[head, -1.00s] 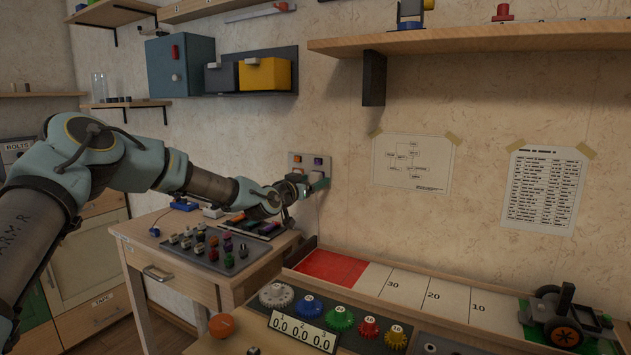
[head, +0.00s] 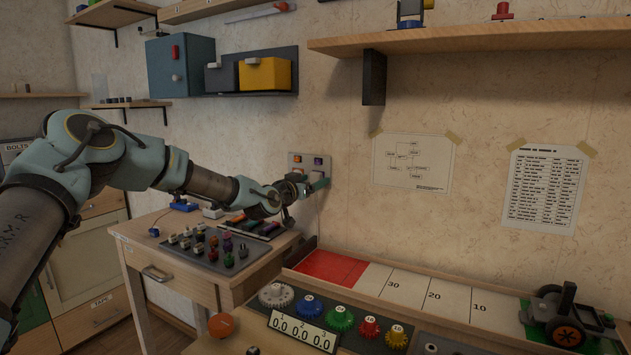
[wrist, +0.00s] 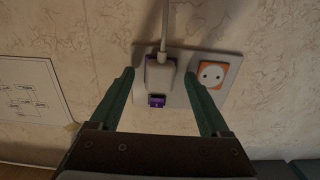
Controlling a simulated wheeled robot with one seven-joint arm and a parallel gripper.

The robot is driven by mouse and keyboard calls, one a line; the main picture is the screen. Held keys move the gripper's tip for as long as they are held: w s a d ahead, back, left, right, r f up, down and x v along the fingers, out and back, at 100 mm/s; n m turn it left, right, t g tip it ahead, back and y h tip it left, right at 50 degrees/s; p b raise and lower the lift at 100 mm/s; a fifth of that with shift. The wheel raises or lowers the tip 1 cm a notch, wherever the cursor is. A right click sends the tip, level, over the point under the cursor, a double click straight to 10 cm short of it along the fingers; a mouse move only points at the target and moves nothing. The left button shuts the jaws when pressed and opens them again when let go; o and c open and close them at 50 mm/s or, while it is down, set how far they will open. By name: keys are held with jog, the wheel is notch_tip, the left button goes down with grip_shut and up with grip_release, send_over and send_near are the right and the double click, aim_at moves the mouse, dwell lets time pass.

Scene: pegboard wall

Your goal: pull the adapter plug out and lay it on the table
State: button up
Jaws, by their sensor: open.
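The adapter plug (wrist: 160,77) is a white block with a white cord. It sits on the purple-edged socket of the wall plate in the wrist view, and the cord runs up the picture. A purple part with a dark face (wrist: 157,100) shows just below it. My gripper (wrist: 158,74) is open, with one teal finger on each side of the plug and a gap on both sides. In the head view my gripper (head: 314,183) is at the wall plate (head: 295,158) and largely hides the plug. The table (head: 190,279) stands below, to the left.
An orange-framed socket (wrist: 211,73), empty, is beside the plug. The table holds a grey board with several plugs (head: 210,247), a dark tray of coloured pieces (head: 259,227) and a blue item (head: 184,205). Its front left corner looks bare. A paper diagram (head: 412,162) hangs right of the plate.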

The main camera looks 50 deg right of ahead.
jog(key=shift+b, duration=0.35)
jog(key=shift+c, duration=0.2)
grip_shut()
dwell(0.5)
jog(key=shift+a, duration=0.1)
jog(key=shift+b+v, duration=1.05)
jog(key=shift+v, duration=1.85)
